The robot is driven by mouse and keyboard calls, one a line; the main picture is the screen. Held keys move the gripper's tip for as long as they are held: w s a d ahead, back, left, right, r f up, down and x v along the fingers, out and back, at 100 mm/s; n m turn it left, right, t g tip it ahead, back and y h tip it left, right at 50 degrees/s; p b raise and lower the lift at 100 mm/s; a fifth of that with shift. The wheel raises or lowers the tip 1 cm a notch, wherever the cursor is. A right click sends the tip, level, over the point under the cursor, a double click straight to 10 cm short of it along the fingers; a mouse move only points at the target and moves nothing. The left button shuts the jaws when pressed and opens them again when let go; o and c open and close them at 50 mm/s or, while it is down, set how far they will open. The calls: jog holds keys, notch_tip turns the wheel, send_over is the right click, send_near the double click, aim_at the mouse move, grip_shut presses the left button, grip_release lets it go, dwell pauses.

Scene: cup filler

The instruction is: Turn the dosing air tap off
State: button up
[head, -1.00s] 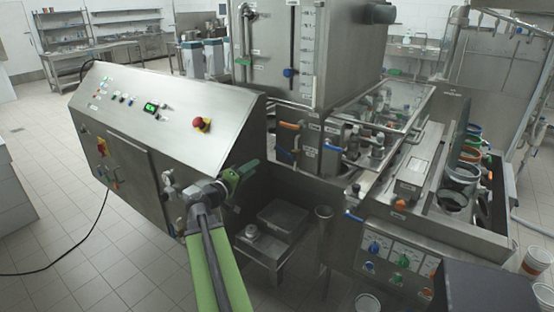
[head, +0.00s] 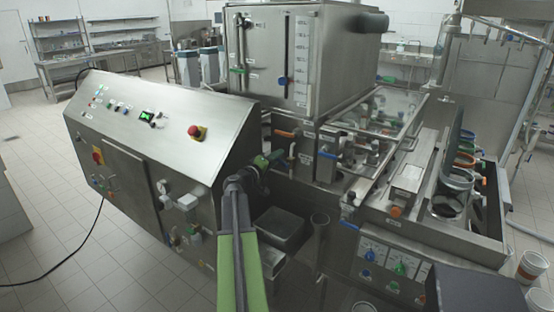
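The labels are too small to read, so I cannot tell for sure which tap is the dosing air tap. In the head view, a round gauge (head: 163,187) and a pale valve fitting (head: 187,202) sit on the front of the steel control cabinet, left of my arm. Small taps with coloured handles (head: 190,236) show below them, partly unclear.
The sloped control panel (head: 160,118) has a red stop button (head: 196,132). Right of my gripper are an orange handle (head: 284,134) and a blue handle (head: 327,155) under the steel tank (head: 262,75). A grey bin (head: 278,228) stands below. Open tiled floor lies left.

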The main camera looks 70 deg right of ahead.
jog(key=shift+d, duration=0.15)
jog(key=shift+c, duration=0.3)
grip_shut()
dwell(1.1)
